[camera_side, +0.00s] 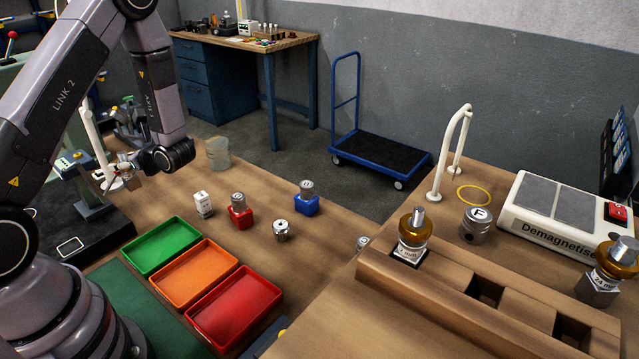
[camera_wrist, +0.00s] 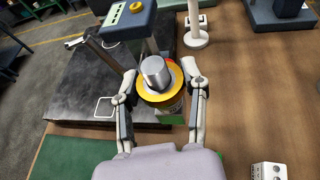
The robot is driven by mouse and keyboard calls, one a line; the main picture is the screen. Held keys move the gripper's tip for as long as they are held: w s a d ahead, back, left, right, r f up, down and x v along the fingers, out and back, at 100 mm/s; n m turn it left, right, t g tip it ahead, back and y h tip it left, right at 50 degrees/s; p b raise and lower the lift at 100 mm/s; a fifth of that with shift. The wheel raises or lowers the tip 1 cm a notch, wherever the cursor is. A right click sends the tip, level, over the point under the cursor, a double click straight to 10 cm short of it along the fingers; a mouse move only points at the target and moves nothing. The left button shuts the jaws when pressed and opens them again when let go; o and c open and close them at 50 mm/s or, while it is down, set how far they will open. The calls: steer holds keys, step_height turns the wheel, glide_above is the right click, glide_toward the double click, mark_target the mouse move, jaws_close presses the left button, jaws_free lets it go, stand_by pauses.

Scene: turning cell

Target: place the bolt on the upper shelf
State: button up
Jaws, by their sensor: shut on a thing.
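My gripper (camera_wrist: 160,88) is shut on a yellow-collared holder (camera_wrist: 158,74) with a plain silver cylinder on top. The fingers press on its two sides, and its lower part is partly hidden. In the side view my gripper (camera_side: 128,174) is at the left, by the far end of the bench, and the held piece is too small to make out there. I cannot pick out a bolt or an upper shelf for certain in either view.
A wooden rack (camera_side: 470,292) with square slots holds a gold-collared holder (camera_side: 415,236) at its left end. Green (camera_side: 160,246), orange (camera_side: 199,272) and red (camera_side: 235,308) trays lie on the bench. A white post (camera_wrist: 196,38) stands just beyond my gripper.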

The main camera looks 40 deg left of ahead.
mark_target(135, 180)
steer(key=w+d+r+m+t+h, duration=0.2)
steer(key=w+d+m+t, duration=0.3)
steer(key=d, duration=0.4)
steer(key=w+d+r+m+t+h, duration=0.15)
steer(key=w+d+m+t, duration=0.3)
steer(key=d, duration=0.45)
steer(key=w+d+r+m+t+h, duration=0.1)
steer(key=w+d+m+t+h, duration=0.2)
steer(key=w+d+m+t, duration=0.4)
steer(key=s+a+f+n+g+y, duration=0.2)
steer(key=s+a+n+g, duration=0.3)
steer(key=a, duration=0.3)
steer(key=s+a+f+n+g+y, duration=0.2)
steer(key=s+a+f+n+g, duration=0.2)
steer(key=a, duration=0.5)
steer(key=s+a+f+n+g+y, duration=0.2)
steer(key=s+a+f+n+g, duration=0.1)
steer(key=s+a+n+g, duration=0.4)
steer(key=shift+y+x, duration=0.25)
steer(key=shift+x, duration=0.5)
steer(key=shift+n+g, duration=0.35)
steer(key=shift+g, duration=0.1)
steer(key=shift+s+a+f, duration=0.1)
steer(key=shift+s+f, duration=0.1)
steer(key=shift+f, duration=1.2)
steer(key=shift+s+a+f, duration=0.1)
steer(key=shift+s+f, duration=0.05)
steer(key=shift+f, duration=1.25)
steer(key=shift+s+f, duration=0.2)
steer(key=shift+f, duration=1.2)
